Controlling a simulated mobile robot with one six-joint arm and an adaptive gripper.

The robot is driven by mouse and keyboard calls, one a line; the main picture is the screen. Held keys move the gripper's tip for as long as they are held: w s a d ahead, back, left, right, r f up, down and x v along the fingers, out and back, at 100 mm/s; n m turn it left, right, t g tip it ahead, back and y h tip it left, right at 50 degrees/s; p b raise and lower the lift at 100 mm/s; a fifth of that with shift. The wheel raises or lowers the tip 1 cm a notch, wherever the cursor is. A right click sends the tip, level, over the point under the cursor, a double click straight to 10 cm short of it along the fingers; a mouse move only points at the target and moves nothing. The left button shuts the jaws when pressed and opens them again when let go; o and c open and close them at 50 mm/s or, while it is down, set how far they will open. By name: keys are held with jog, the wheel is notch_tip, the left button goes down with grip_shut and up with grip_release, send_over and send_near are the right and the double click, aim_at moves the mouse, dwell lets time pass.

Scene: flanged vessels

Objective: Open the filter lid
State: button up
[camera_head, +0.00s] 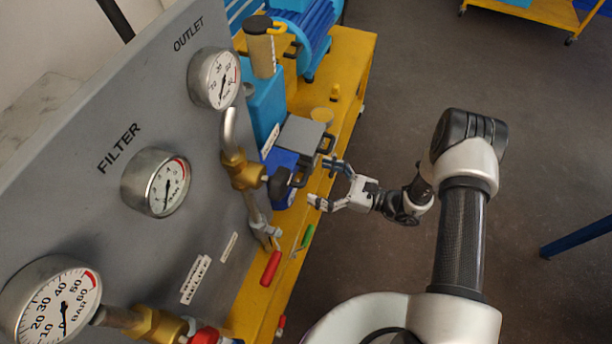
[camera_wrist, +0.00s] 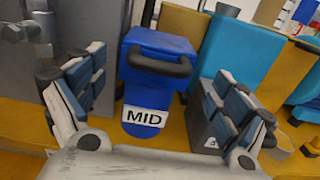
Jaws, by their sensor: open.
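A blue lidded body (camera_wrist: 158,45) with a dark bar handle (camera_wrist: 158,66) and a white "MID" label (camera_wrist: 144,116) lies straight ahead in the wrist view. It also shows in the head view (camera_head: 284,163), beside the panel marked FILTER. I cannot tell for certain that it is the filter lid; its lid looks closed. My gripper (camera_head: 323,184) is open and empty. Its fingers stand apart on either side of the blue body in the wrist view (camera_wrist: 160,75), with the handle between them and apart from both.
A grey box (camera_head: 300,136) with a dark handle stands just beyond the blue body. The grey panel (camera_head: 100,190) carries gauges and brass valves. Red (camera_head: 271,268) and green (camera_head: 307,236) handles sit on the yellow bench (camera_head: 345,95). Open floor lies to the right.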

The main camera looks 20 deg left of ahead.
aim_at(306, 175)
jog(key=shift+w+a, duration=0.15)
jog(key=shift+a, duration=1.9)
jog(key=shift+c, duration=0.2)
jog(key=shift+r, duration=0.15)
jog(key=c, duration=1.5)
